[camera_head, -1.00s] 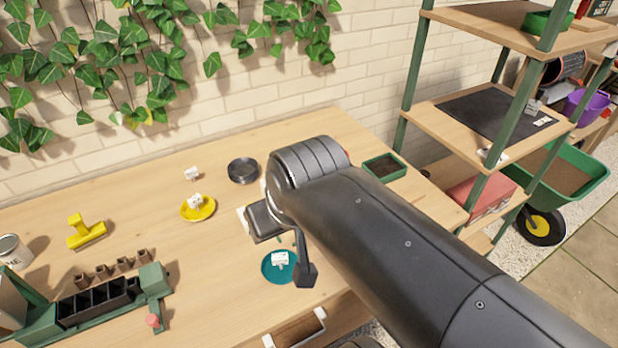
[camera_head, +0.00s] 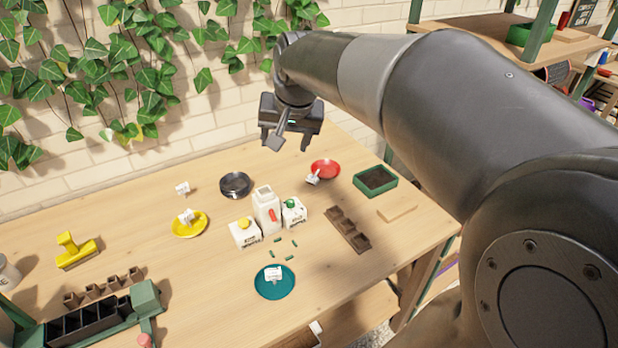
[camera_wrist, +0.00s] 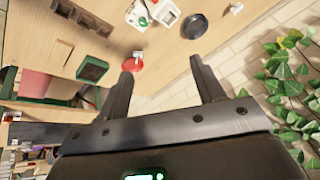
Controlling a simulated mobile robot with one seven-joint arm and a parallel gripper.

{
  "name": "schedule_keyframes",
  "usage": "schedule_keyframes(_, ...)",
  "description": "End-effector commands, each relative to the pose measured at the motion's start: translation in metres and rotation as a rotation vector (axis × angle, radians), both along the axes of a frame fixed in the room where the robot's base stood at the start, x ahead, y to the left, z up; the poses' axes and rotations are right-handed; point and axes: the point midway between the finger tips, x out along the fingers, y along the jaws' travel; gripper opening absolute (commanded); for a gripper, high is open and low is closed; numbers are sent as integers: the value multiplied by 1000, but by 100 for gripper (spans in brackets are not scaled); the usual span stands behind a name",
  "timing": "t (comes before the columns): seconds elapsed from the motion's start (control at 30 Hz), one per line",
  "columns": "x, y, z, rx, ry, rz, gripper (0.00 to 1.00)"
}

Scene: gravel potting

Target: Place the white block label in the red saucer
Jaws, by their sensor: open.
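The red saucer (camera_head: 327,168) lies toward the back right of the table. A white block label (camera_head: 313,179) is at its front-left edge, looking tilted; I cannot tell whether it rests on the rim or partly on the table. Both show in the wrist view, the saucer (camera_wrist: 132,66) with the label (camera_wrist: 137,54) at its edge. Other white block labels are on the yellow saucer (camera_head: 203,228), on the teal saucer (camera_head: 284,290) and on the table (camera_head: 182,188). My gripper (camera_head: 285,143) is open and empty, raised behind and left of the red saucer.
The black saucer (camera_head: 235,187) is empty. White cartons (camera_head: 266,211) stand mid-table, with small green pieces in front. A green tray (camera_head: 376,182) and a brown pot strip (camera_head: 348,230) are right. The brick wall (camera_head: 355,100) is close behind my gripper.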

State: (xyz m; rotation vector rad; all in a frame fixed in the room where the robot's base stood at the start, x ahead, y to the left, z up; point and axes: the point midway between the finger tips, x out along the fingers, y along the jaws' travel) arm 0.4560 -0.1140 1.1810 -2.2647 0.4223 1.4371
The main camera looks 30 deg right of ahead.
Motion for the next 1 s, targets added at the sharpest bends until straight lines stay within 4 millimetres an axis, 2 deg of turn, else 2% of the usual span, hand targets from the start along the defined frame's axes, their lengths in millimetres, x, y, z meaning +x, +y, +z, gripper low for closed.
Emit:
schedule_keyframes(0.03, 16, -12, -5, -2, 11, -45, 62)
schedule_keyframes(0.2, 63, -55, -17, -28, 24, -212, 62)
schedule_keyframes(0.53, 141, -131, -30, -183, -5, -496, 62)
schedule_keyframes(0.7, 168, -153, -26, -271, -44, -586, 62)
schedule_keyframes(1.0, 201, -169, -15, -388, -107, -663, 62)
